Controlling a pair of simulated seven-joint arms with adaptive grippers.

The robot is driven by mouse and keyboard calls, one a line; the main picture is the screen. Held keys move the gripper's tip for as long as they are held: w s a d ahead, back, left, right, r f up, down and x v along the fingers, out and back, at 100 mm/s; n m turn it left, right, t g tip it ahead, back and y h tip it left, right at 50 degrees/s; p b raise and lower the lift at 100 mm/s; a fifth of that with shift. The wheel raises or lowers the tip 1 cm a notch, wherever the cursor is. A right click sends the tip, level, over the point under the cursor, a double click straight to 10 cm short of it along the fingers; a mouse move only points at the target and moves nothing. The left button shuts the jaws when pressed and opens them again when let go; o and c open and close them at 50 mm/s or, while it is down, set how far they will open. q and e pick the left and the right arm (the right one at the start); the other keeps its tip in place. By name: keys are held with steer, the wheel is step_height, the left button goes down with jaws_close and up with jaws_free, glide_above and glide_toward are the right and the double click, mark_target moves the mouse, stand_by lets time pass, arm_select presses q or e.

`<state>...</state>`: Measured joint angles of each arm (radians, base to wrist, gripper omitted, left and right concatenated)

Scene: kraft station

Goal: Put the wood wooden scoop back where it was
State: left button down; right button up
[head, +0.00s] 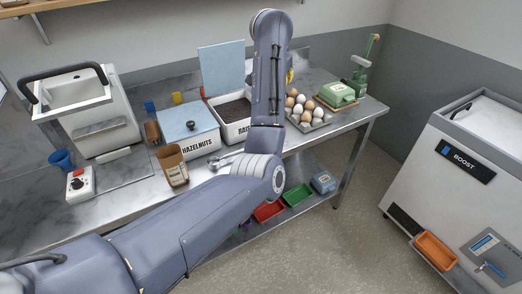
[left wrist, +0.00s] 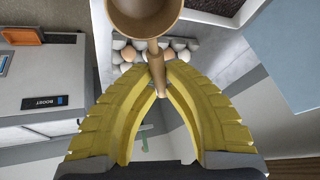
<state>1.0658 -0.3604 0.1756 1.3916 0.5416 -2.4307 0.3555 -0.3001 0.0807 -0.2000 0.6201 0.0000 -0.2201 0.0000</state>
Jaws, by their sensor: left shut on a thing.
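The wooden scoop (left wrist: 157,85) shows in the left wrist view, with its round bowl beyond the fingertips and its handle pointing back between them. My left gripper (left wrist: 159,70) has its yellow fingers closed on that handle. In the head view only a sliver of the yellow left gripper (head: 290,76) shows behind my raised forearm, and the scoop is hidden there. An open white bin (head: 232,128) of dark raisins, its label partly covered, stands behind my arm with its blue lid (head: 221,67) raised. My right gripper is in neither view.
A closed hazelnuts bin (head: 187,140) and an open kraft bag (head: 171,167) stand left of the raisins. A metal scoop (head: 222,159) lies near the bag. Eggs (head: 299,103) and a green device (head: 339,94) occupy the right end. Coloured trays (head: 298,195) sit on the lower shelf.

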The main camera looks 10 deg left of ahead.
arm_select(q)
steer(key=shift+f, duration=0.2)
steer(key=shift+g, duration=0.3)
step_height(320, 180, down, 20)
steer(key=shift+r, duration=0.15)
steer(key=shift+a, duration=0.1)
stand_by(0.4)
steer(key=c, duration=1.9)
jaws_free()
steer(key=shift+c, duration=0.2)
steer(key=o, duration=0.4)
steer(key=shift+s+r, duration=0.2)
steer(key=shift+r, duration=0.25)
steer(key=v, duration=0.6)
steer(key=shift+s+r, duration=0.2)
steer(key=shift+r, duration=0.05)
